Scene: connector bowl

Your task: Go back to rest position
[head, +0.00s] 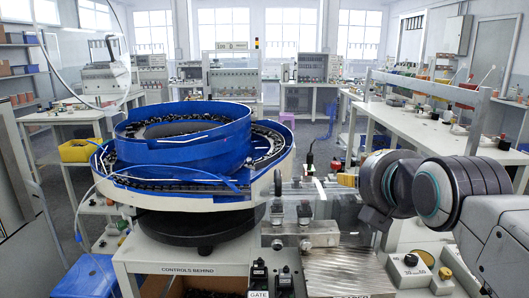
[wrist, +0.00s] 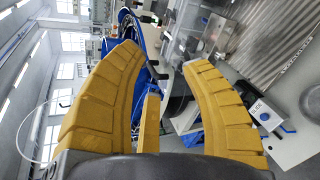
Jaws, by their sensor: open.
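The blue bowl feeder (head: 185,140) stands left of centre on a table labelled "CONTROLS BEHIND". My gripper is to the right of the bowl and apart from it. Part of the blue bowl also shows behind the fingers in the wrist view.
A ribbed metal plate (head: 348,270) lies at the table's front right. A black GATE switch box (head: 258,280) is on the front edge. A SLIDE box (wrist: 262,112) shows in the wrist view. A long white bench (head: 440,125) stands behind at right. A blue bin (head: 85,277) is at lower left.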

